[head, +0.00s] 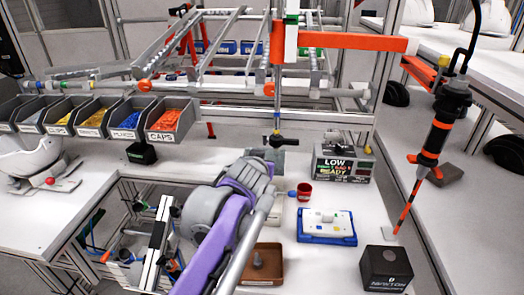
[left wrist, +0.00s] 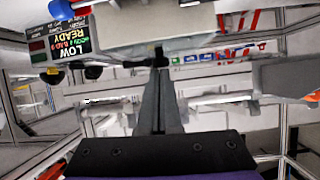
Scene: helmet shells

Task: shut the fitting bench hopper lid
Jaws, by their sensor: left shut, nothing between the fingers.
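My left arm, grey with a purple link, reaches up from the bottom middle of the head view. Its fingers are hard to make out there. In the left wrist view, which shows the scene upside down, my left gripper (left wrist: 160,70) is shut and empty. Its fingertips are close to a pale grey box-like body (left wrist: 150,38); I cannot tell whether they touch. A small grey box (head: 266,157) stands behind my wrist in the head view, partly hidden. I cannot tell for sure which part is the hopper lid. My right gripper is not in view.
A LOW/READY display box (head: 343,165) stands right of my wrist, and shows in the left wrist view (left wrist: 62,45). Part bins (head: 173,122) line the left.

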